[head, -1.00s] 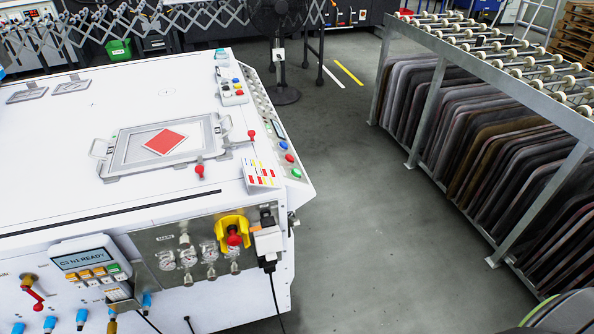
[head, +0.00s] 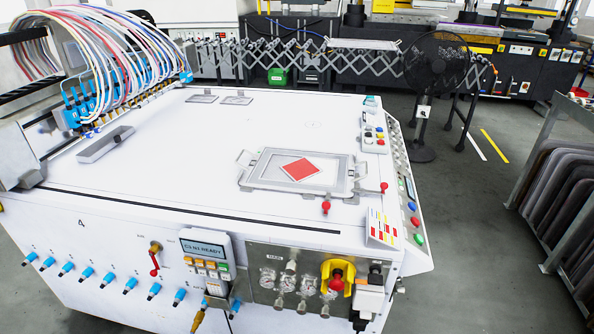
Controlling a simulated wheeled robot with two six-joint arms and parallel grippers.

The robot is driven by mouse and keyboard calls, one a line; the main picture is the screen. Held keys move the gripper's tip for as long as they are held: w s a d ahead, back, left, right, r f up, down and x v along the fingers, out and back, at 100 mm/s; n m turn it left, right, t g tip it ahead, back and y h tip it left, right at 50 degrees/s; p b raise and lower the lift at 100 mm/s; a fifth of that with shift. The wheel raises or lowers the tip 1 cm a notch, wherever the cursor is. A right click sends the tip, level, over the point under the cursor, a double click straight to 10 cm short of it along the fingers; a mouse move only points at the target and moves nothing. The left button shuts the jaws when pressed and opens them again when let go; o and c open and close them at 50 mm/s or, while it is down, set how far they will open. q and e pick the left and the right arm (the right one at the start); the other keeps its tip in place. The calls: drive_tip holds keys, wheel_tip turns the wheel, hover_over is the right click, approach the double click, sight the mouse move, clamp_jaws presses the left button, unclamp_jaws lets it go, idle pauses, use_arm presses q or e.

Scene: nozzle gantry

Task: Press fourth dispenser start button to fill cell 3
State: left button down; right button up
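A white machine with a flat top (head: 330,130) fills the middle of the head view. A control panel on its front has a display (head: 204,247) that appears to read "C3 N1 READY". Under the display are several small orange and white buttons (head: 206,265) and a green button (head: 224,267); their labels are too small to read. The nozzle gantry (head: 90,105), with blue fittings and many coloured hoses, stands at the left end of the top. A clamped frame (head: 258,170) holds a red square (head: 300,169) on the top. Neither gripper is in view.
The front bears several blue connectors (head: 110,276), a yellow-and-red switch (head: 337,277) and gauges. Coloured buttons (head: 416,222) line the right edge. A black fan (head: 432,75) stands behind. Grey floor is clear to the right, before a rack (head: 560,190).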

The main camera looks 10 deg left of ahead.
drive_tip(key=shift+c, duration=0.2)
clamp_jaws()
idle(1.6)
